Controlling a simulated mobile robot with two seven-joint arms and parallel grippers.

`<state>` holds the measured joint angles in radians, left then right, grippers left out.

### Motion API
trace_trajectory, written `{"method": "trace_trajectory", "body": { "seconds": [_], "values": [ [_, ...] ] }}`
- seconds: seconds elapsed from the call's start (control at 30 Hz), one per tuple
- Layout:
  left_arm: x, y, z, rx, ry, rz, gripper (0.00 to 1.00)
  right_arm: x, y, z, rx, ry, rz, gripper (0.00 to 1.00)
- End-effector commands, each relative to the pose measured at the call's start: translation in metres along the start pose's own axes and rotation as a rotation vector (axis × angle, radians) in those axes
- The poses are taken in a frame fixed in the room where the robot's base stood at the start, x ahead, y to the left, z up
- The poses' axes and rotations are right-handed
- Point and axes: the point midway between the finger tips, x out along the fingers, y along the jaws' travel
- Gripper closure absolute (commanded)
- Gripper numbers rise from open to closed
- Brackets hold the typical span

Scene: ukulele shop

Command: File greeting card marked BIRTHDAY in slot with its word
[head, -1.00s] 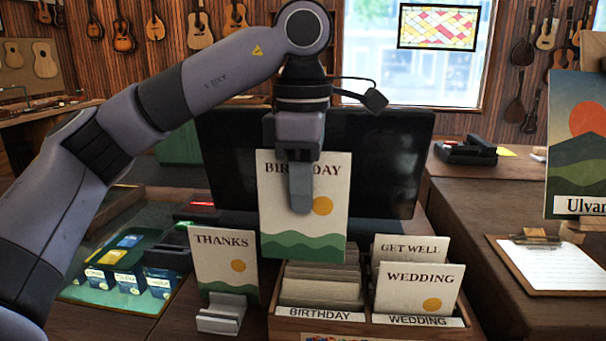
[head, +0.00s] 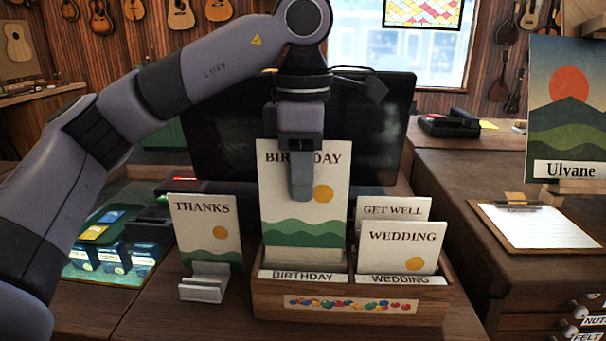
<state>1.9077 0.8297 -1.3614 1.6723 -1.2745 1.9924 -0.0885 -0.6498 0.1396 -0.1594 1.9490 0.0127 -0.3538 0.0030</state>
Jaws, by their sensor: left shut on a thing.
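The BIRTHDAY card (head: 290,215) is upright, with green hills and a yellow sun. My left gripper (head: 301,185) is shut on its upper part, a finger across its front and over part of the word. The card's lower edge is at the BIRTHDAY slot (head: 303,276) on the left of the wooden card box (head: 352,306), behind the slot's label. How deep it sits cannot be told. The WEDDING card (head: 400,247) and GET WELL card (head: 394,209) stand in the box's right side, behind the WEDDING label (head: 401,280). My right gripper is not in view.
The THANKS card (head: 206,230) stands in a small grey holder (head: 205,284) left of the box. A dark monitor (head: 230,125) is behind the card. A clipboard (head: 537,226) lies at the right, by the Ulvane picture (head: 566,110).

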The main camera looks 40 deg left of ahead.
Motion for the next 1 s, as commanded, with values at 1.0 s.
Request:
{"method": "trace_trajectory", "body": {
  "seconds": [1.0],
  "values": [
    [0.074,0.0,0.0,0.0,-0.001,0.0,1.0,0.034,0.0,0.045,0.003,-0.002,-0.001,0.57]
  ]
}}
